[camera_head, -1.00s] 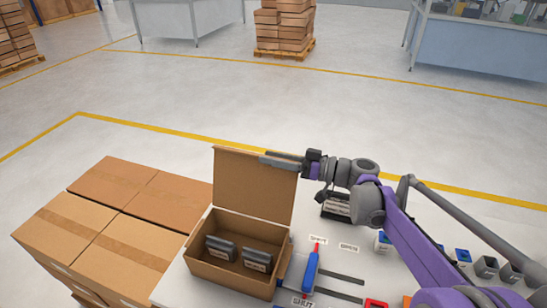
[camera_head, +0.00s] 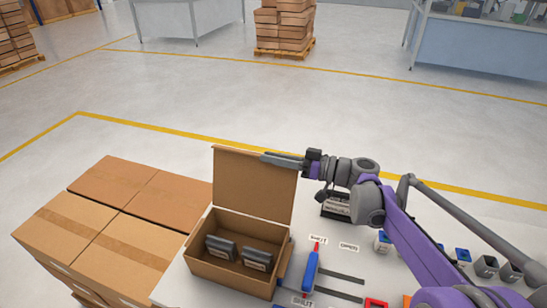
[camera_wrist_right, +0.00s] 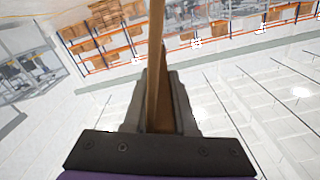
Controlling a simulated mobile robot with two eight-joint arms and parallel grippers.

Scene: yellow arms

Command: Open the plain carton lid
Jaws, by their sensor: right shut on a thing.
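The plain brown carton (camera_head: 205,272) stands on the white table with its lid (camera_head: 250,188) raised upright at the back. Two dark grey items (camera_head: 221,248) with labels lie inside it. My right gripper (camera_head: 284,160) is at the lid's upper right edge, its fingers closed on the lid. In the right wrist view the lid (camera_wrist_right: 155,60) shows edge-on between the two fingers (camera_wrist_right: 158,105). My left gripper is not in view.
Small bins (camera_head: 486,266) stand further right. Stacked cartons (camera_head: 100,220) are close on the left. Open floor lies behind the table.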

